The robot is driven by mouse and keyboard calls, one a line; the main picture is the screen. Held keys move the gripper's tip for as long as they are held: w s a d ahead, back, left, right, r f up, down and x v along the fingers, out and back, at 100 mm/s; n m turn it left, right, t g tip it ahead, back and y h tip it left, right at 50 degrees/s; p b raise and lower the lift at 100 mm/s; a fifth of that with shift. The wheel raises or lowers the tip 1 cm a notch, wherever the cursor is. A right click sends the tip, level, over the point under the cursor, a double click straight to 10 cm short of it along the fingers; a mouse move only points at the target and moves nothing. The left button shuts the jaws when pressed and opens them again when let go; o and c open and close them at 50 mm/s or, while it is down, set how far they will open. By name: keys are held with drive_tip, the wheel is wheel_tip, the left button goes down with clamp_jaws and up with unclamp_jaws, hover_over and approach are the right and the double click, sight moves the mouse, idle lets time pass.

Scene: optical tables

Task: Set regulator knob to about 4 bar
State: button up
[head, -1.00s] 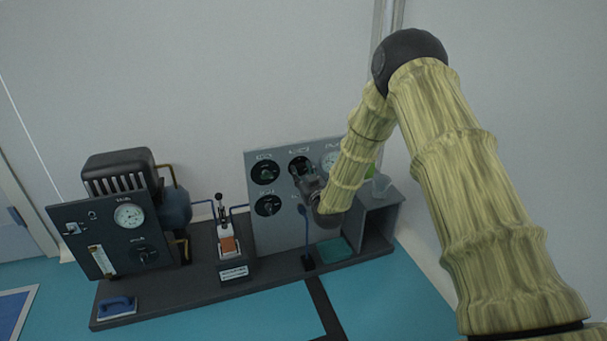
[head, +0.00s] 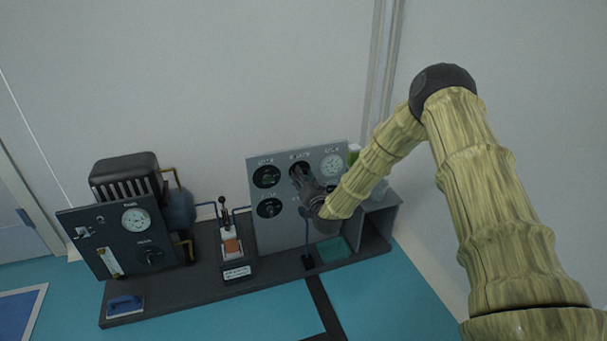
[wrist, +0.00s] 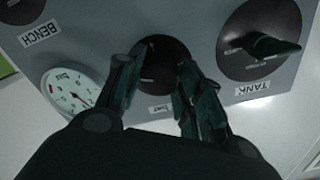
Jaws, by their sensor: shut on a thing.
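The upright grey panel (head: 282,232) carries several round black dials and a white gauge. My gripper (head: 303,182) is at the panel's upper middle dial. In the wrist view my gripper (wrist: 161,62) has one finger on each side of that dial's black knob (wrist: 164,76) and is shut on it. The fingers hide much of the knob, and its pointer and scale cannot be read. The white bar gauge (wrist: 70,90) is left of the fingers; it also shows at the panel's upper right in the head view (head: 332,165). Its reading is too small to tell.
The TANK knob (wrist: 268,46) is close to the right finger. A compressor unit (head: 128,232) with its own gauge stands at the left, and a lever device (head: 230,246) stands between. A green tray (head: 334,250) lies below the panel. Blue tabletop is clear in front.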

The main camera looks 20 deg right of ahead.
drive_tip(key=shift+m, duration=6.6)
drive_tip(key=o, duration=1)
drive_tip(key=shift+r, duration=0.1)
drive_tip(key=s, duration=1.2)
drive_tip(key=shift+d, duration=0.15)
